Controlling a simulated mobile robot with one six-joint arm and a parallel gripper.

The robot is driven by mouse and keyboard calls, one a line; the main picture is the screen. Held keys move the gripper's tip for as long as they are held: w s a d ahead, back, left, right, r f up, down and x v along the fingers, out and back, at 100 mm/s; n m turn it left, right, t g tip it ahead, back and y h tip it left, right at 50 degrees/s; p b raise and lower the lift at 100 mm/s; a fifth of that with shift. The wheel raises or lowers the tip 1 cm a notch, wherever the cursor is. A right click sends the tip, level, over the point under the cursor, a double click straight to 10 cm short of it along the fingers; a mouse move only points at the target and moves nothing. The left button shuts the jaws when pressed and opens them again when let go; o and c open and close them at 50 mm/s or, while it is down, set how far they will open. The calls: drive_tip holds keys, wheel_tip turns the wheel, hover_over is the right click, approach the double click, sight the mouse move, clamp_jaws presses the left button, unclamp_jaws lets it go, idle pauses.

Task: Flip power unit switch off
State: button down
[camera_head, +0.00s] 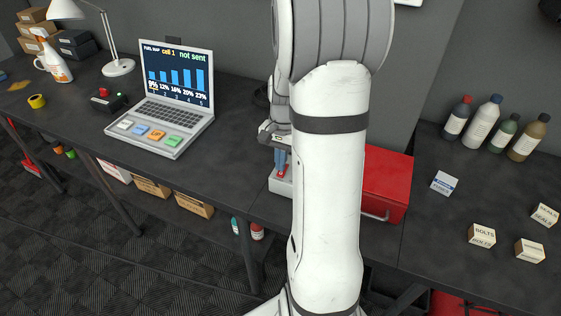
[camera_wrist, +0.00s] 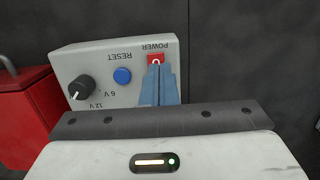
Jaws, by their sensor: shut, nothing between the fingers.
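The power unit (camera_wrist: 100,62) is a pale grey box, seen upside down in the wrist view. Its red POWER switch (camera_wrist: 155,59) shows a white round mark and is partly covered by my fingertips. A blue RESET button (camera_wrist: 122,76) and a black knob (camera_wrist: 82,88) marked 6 V and 12 V are on the same face. My gripper (camera_wrist: 157,68) has blue fingers, shut and empty, with tips at the switch; I cannot tell whether they touch it. In the head view the power unit (camera_head: 279,187) shows only in part beside my arm, below my gripper (camera_head: 280,168).
A red metal box (camera_head: 385,185) stands right of the power unit; it also shows in the wrist view (camera_wrist: 22,118). A laptop (camera_head: 170,100) is on the left. Bottles (camera_head: 482,122) and small labelled boxes (camera_head: 482,236) stand on the right bench.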

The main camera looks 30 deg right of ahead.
drive_tip(key=shift+r+p, duration=0.35)
drive_tip(key=shift+r, duration=0.15)
wheel_tip(320, 180, up, 13)
drive_tip(key=s+a, duration=0.1)
drive_tip(key=a, duration=0.1)
drive_tip(key=shift+s, duration=0.3)
drive_tip(key=shift+a+f, duration=0.1)
